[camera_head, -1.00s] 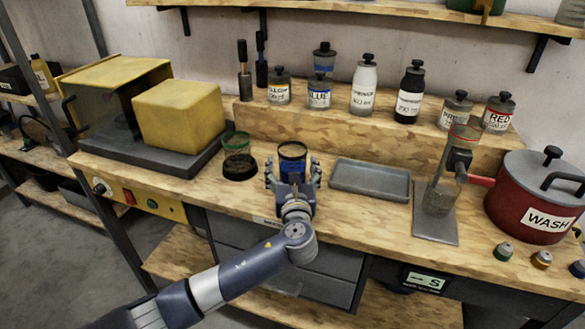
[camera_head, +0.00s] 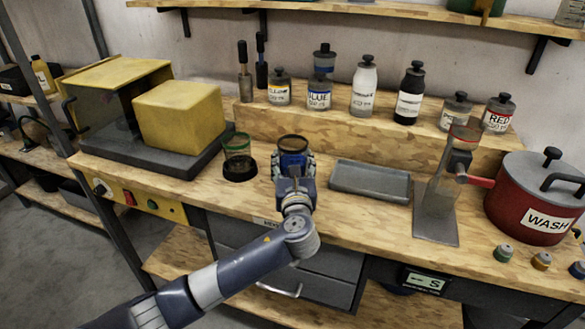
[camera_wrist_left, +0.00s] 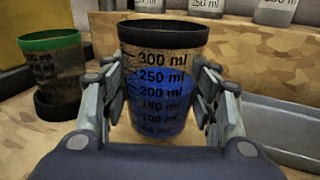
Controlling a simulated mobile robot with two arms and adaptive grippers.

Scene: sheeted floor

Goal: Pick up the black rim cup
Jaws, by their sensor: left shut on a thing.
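The black rim cup (camera_head: 292,158) is clear, with a black rim, a measuring scale and blue contents. It looks upright in the wrist view (camera_wrist_left: 160,85), with the scale facing me. My left gripper (camera_head: 294,170) is shut on it, with fingers pressed on its left and right sides. I cannot clearly tell how far the base is from the bench. My right gripper is not in view.
A green rim cup (camera_head: 237,148) stands close to the left in a dark round holder. A grey tray (camera_head: 370,179) lies to the right. Labelled bottles (camera_head: 363,85) stand on the raised step behind. A red WASH pot (camera_head: 533,205) stands far right.

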